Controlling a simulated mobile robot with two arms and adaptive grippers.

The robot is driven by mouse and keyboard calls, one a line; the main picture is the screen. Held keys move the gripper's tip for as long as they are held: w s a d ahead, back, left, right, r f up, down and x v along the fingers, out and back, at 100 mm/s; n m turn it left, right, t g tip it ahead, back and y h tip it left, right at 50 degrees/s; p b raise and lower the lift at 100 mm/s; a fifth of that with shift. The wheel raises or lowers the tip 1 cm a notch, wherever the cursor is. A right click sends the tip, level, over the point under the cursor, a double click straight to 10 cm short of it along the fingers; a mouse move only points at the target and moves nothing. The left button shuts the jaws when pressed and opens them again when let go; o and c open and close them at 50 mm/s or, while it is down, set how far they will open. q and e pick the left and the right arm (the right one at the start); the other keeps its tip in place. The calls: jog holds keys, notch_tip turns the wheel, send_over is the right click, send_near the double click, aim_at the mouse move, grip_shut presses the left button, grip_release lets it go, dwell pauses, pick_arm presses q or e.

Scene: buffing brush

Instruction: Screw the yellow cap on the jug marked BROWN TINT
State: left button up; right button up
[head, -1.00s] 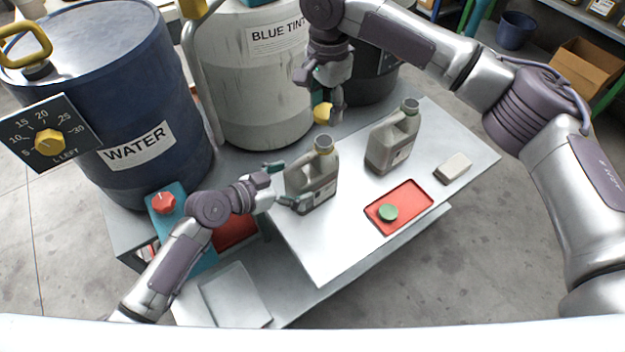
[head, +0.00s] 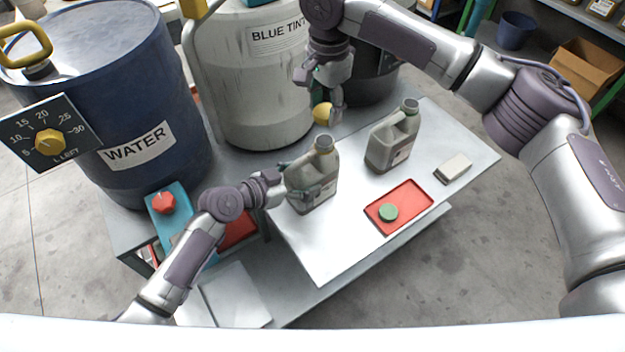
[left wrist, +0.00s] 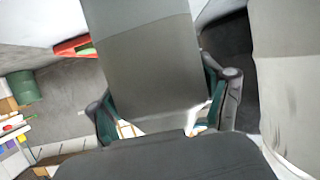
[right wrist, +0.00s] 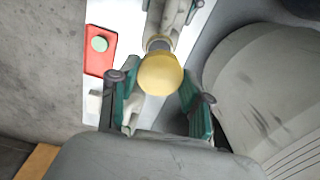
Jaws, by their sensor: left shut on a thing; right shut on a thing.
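The nearer grey jug (head: 312,188) stands upright on the bench, its dark neck open at the top. My left gripper (head: 310,190) is shut around its body; the jug (left wrist: 150,65) fills the space between the fingers in the left wrist view. The yellow cap (head: 322,112) is held in my right gripper (head: 333,108), above and behind that jug's neck, apart from it. The cap (right wrist: 160,75) also shows between the fingers in the right wrist view, with the jug neck beyond. A second grey jug (head: 392,142) stands to the right. Neither jug's label is readable.
A red tray (head: 415,200) with a green cap (head: 388,212) lies front right. A pale block (head: 453,168) lies beside it. The WATER drum (head: 110,110) and BLUE TINT drum (head: 225,80) stand behind. The bench front is clear.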

aim_at(325, 140)
pick_arm(q)
jog(key=c, duration=0.3)
pick_arm(e)
jog(key=shift+f, duration=0.1)
pick_arm(q)
jog(key=shift+c, duration=0.2)
pick_arm(e)
jog(key=shift+f, duration=2.4)
jog(key=shift+f, duration=0.1)
jog(key=shift+f, duration=0.8)
jog(key=shift+f, duration=0.6)
pick_arm(q)
grip_shut()
pick_arm(e)
jog(key=m, duration=0.6)
jog(key=shift+m, duration=0.4)
jog(key=m, duration=0.4)
jog(key=shift+a, duration=0.1)
pick_arm(q)
jog(key=shift+f, duration=0.1)
pick_arm(e)
jog(key=m, duration=0.3)
